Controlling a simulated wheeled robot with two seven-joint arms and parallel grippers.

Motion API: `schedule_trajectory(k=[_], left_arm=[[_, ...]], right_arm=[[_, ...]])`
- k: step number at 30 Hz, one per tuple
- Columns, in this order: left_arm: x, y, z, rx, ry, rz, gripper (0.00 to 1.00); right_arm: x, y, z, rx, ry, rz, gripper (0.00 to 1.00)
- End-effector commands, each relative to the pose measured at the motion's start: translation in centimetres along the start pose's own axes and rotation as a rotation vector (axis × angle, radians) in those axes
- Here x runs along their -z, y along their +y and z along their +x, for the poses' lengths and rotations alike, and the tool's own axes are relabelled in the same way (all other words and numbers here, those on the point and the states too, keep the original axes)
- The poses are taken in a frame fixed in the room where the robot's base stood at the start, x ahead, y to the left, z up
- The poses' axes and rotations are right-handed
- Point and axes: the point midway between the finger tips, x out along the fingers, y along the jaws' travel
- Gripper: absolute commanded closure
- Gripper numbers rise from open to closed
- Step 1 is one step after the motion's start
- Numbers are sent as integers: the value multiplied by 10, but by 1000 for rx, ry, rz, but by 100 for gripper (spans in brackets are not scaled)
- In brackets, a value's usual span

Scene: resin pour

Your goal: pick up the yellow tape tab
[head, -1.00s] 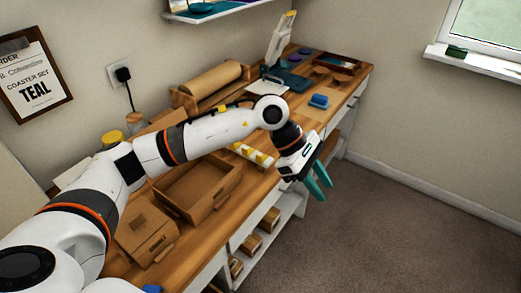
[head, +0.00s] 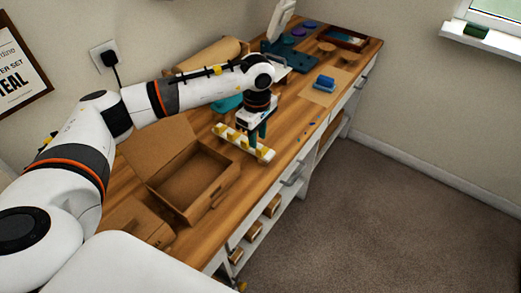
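Several yellow tape tabs stand along a white strip (head: 232,139) on the wooden bench; one yellow tab (head: 264,153) is at its near right end. My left gripper (head: 251,141) points down over the strip, with its teal fingers apart near the tabs. The fingers and wrist hide part of the strip. I cannot tell which tab lies between the fingers, and no tab is seen lifted. My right gripper is not in view.
An open cardboard box (head: 188,181) stands just left of the strip. A blue block (head: 325,82) lies on a brown sheet (head: 321,95) to the right. A paper roll (head: 207,55) is behind my arm. Small blue bits lie near the bench's front edge.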

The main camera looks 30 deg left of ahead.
Motion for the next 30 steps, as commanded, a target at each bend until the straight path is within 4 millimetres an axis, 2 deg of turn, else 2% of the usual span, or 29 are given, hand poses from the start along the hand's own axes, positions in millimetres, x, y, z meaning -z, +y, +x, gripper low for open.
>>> schedule_trajectory(k=[3,9,17,23,30], left_arm=[[3,0,16,-6,1,1,69],[4,-1,42,-4,1,0,69],[4,-1,46,-2,1,1,69],[4,-1,46,-2,1,1,99],[3,-1,46,-1,1,0,100]], right_arm=[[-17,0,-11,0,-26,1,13],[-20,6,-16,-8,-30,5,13],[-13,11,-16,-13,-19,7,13],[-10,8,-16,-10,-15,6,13],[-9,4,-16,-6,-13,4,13]])
